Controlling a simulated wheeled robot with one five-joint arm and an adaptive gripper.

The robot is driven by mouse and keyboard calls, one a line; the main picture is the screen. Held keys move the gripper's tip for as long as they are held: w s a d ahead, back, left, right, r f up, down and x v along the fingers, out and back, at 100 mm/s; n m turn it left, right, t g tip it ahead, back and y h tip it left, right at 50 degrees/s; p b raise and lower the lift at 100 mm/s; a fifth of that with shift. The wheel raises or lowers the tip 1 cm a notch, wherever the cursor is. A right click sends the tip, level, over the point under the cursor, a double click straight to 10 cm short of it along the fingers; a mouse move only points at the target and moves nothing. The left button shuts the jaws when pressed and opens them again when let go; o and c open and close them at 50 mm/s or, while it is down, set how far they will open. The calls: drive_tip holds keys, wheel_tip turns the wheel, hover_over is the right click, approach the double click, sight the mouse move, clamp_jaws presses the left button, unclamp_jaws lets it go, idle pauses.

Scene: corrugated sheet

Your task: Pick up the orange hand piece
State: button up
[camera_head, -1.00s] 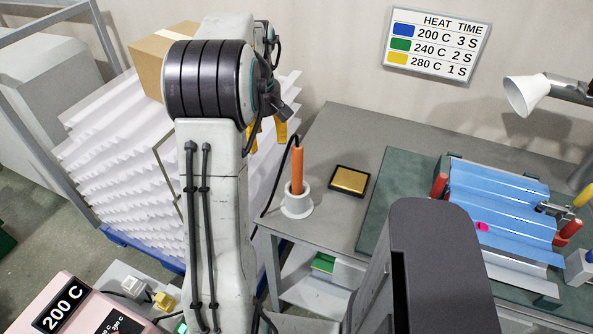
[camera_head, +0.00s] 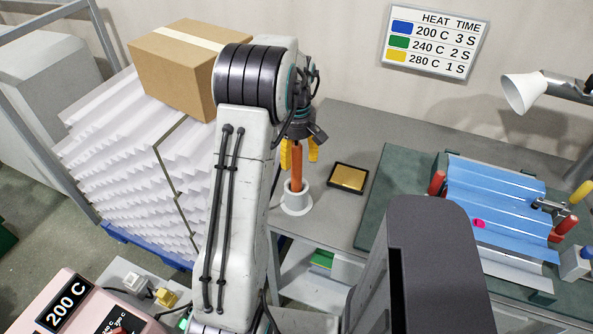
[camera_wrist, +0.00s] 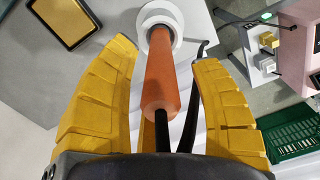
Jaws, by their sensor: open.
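The orange hand piece (camera_head: 297,168) stands upright in a white round holder (camera_head: 297,203) on the grey bench. In the wrist view the orange hand piece (camera_wrist: 163,78) runs from the white holder (camera_wrist: 160,16) toward my gripper, with a black cable at its near end. My gripper (camera_head: 299,152) is over the hand piece, its yellow fingers on either side of it. In the wrist view my gripper (camera_wrist: 165,70) is open, with a gap to the hand piece on each side. The hand piece's top end is partly hidden by my gripper in the head view.
A gold pad in a black tray (camera_head: 348,178) lies right of the holder. A blue corrugated sheet (camera_head: 490,190) lies on a green mat (camera_head: 385,190) further right. A cardboard box (camera_head: 180,75) sits on stacked white sheets (camera_head: 110,150) at the left. A pink unit (camera_head: 95,300) shows 200 C.

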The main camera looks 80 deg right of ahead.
drive_tip(key=shift+f, duration=0.55)
drive_tip(key=shift+c, duration=0.5)
clamp_jaws()
